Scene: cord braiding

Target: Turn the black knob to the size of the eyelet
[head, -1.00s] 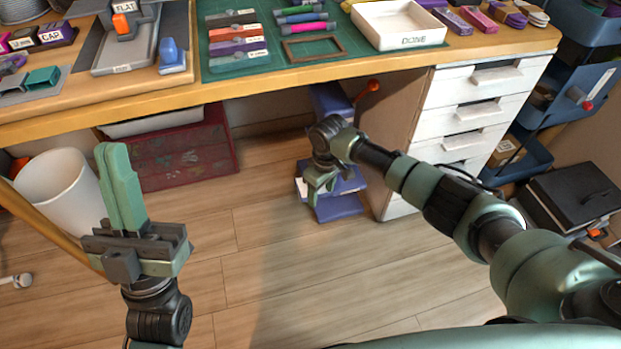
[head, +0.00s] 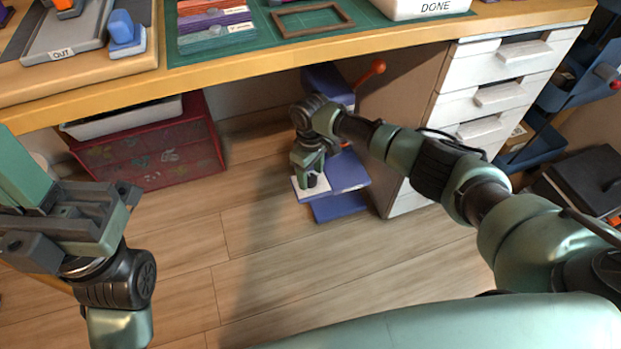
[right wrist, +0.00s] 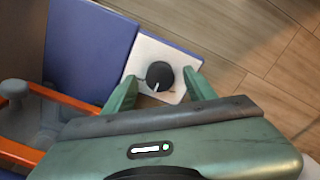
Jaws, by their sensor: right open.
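The black knob (right wrist: 160,75) sits on a white plate (right wrist: 148,52) at the edge of a blue device; a light pointer line shows on it, but no size marks are readable. In the head view the blue device (head: 347,172) stands low beside the drawers. My right gripper (head: 311,178) is open, with one green finger on each side of the knob in the right wrist view (right wrist: 158,90); I cannot tell whether they touch it. My left gripper (head: 22,172) is cut off by the left edge, away from the device. I cannot make out an eyelet.
An orange-handled lever (head: 370,72) rises from the device. White drawers (head: 500,96) stand right of it and a red crate (head: 150,150) left, under the wooden bench (head: 300,56). The wood floor (head: 260,260) in front is clear.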

